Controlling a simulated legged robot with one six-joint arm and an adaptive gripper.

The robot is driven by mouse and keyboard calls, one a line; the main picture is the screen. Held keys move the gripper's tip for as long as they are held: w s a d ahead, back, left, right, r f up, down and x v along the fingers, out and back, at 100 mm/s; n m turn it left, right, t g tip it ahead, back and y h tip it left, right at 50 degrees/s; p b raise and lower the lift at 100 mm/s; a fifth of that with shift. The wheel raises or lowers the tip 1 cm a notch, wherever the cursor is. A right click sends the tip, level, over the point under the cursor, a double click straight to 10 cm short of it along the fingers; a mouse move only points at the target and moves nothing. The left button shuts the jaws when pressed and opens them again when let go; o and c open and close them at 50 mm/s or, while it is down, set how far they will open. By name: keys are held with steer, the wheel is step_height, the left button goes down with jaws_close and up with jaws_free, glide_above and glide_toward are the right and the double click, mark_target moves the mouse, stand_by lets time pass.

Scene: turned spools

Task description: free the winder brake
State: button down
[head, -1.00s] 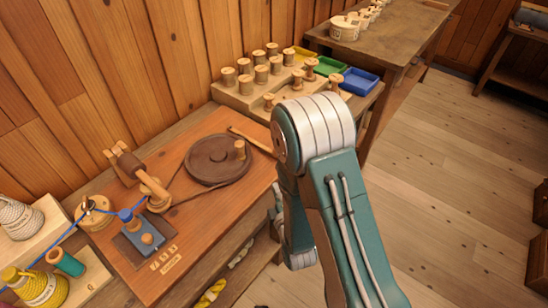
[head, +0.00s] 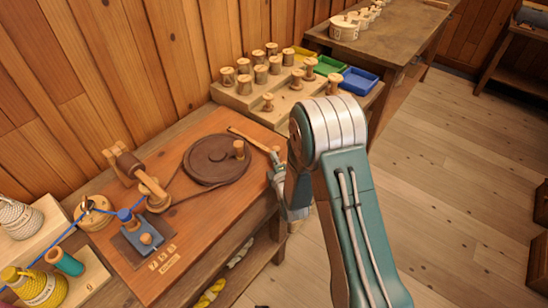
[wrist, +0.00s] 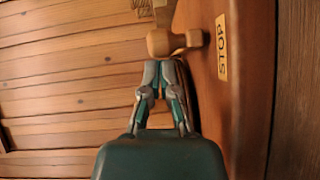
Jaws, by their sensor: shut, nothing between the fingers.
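The winder stands on a reddish wooden board (head: 205,208). It has a dark brown wheel (head: 215,163) with an upright wooden peg, and a brown spindle (head: 130,165) to its left. A slim wooden lever (head: 247,138) lies behind the wheel, its end towards my gripper (head: 276,164) at the board's right edge. In the wrist view my gripper (wrist: 160,68) is shut and empty. Its fingertips are just below a wooden knob with a short side peg (wrist: 160,43); I cannot tell whether they touch. A STOP label (wrist: 222,48) is to the right.
A blue block device (head: 140,236) with blue thread sits at the board's front left, near yellow and white spools. A rack of wooden spools (head: 243,98) and coloured trays (head: 358,80) stand behind. Open floor (head: 465,170) lies to the right.

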steer(key=w+d, duration=0.1)
steer(key=w, duration=0.1)
steer(key=w+d, duration=0.4)
steer(key=w, duration=0.1)
steer(key=shift+w, duration=0.1)
steer(key=shift+w+r, duration=0.1)
stand_by(0.3)
